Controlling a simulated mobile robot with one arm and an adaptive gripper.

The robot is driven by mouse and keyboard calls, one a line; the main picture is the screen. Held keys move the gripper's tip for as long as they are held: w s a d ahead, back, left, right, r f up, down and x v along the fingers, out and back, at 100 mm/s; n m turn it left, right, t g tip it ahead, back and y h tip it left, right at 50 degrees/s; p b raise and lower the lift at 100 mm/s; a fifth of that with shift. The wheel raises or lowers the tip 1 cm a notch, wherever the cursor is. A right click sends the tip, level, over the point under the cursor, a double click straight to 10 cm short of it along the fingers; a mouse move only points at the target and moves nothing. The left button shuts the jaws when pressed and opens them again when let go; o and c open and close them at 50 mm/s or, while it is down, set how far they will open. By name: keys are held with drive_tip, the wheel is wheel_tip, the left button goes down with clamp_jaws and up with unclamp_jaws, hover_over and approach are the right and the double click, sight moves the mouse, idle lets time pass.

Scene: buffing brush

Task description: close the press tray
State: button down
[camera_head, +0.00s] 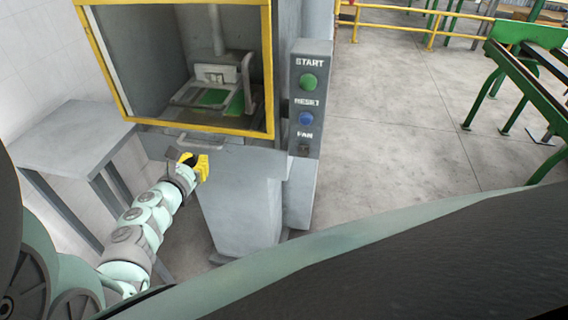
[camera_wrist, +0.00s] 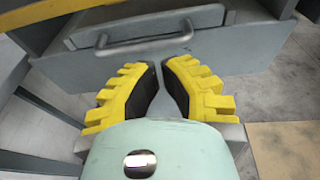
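The press tray shows as a wide grey front panel (camera_wrist: 215,62) with a bar handle (camera_wrist: 145,46) in the wrist view. In the head view the handle (camera_head: 196,143) sits just below the yellow-framed press opening. A strip of the tray's top shows behind the handle, so the tray seems to stand out from the press somewhat; how far is unclear. My gripper (camera_wrist: 161,66) has yellow fingers with black pads, its tips almost together, with nothing between them. It is in front of the panel and below the handle, apparently apart from it. It also shows in the head view (camera_head: 197,162).
The press frame (camera_head: 190,127) is yellow, with a fixture and green plate (camera_head: 212,97) inside. A control panel (camera_head: 308,95) with green and blue buttons stands right. A grey side table (camera_head: 72,138) is left. A grey block (camera_head: 240,195) stands beside my gripper. Open floor lies right.

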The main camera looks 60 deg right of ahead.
drive_tip(key=b+v, duration=0.1)
drive_tip(key=v, duration=0.8)
drive_tip(key=shift+a+b, duration=0.3)
drive_tip(key=shift+s+r, duration=0.1)
